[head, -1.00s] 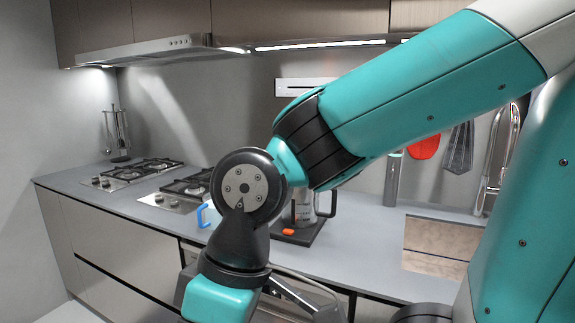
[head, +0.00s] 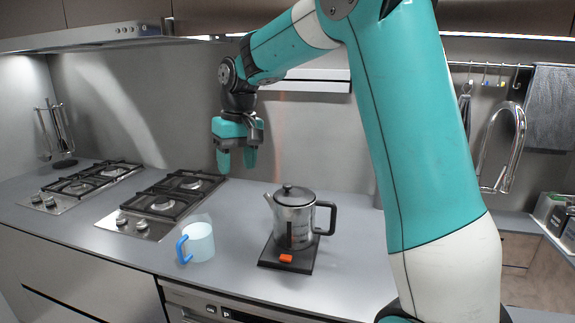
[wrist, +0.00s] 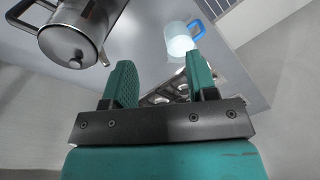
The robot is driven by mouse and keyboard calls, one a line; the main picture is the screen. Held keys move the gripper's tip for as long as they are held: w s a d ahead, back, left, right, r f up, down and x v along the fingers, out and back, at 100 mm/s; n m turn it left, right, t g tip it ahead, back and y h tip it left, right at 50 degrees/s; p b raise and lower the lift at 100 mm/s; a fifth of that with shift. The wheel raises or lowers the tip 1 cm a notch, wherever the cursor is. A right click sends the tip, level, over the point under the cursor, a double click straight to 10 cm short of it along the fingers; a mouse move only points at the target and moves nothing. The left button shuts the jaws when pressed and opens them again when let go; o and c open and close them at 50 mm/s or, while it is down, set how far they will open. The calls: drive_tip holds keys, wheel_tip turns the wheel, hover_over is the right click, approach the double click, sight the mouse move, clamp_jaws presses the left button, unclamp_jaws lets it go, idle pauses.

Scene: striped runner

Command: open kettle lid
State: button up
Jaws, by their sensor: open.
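A steel kettle (head: 296,217) with a black handle stands upright on a black base (head: 302,257) with an orange switch on the counter. Its lid (head: 292,194) with a dark knob sits on top, closed. In the wrist view the kettle (wrist: 78,32) is at the upper left, partly cut off by the frame edge. My gripper (head: 237,168) points down, open and empty, above the counter to the left of the kettle and higher than its lid. In the wrist view its two teal fingers (wrist: 160,82) are apart with nothing between them.
A pale mug (head: 200,243) with a blue handle stands left of the kettle, near the counter's front. Two gas hobs (head: 160,205) are further left. A sink tap (head: 510,140) is at the right. Counter right of the kettle is clear.

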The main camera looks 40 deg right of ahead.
drive_tip(key=w+d+r+m+p, duration=0.1)
drive_tip(key=w+d+r+m, duration=0.1)
drive_tip(key=d, duration=0.4)
drive_tip(key=w+d+r+m+p, duration=0.1)
drive_tip(key=w+d+m+p, duration=0.15)
drive_tip(key=d, duration=0.35)
drive_tip(key=m, duration=0.1)
hover_over(287, 185)
drive_tip(key=shift+g+h, duration=0.4)
wheel_tip(287, 185, down, 17)
drive_tip(key=p, duration=0.5)
clamp_jaws()
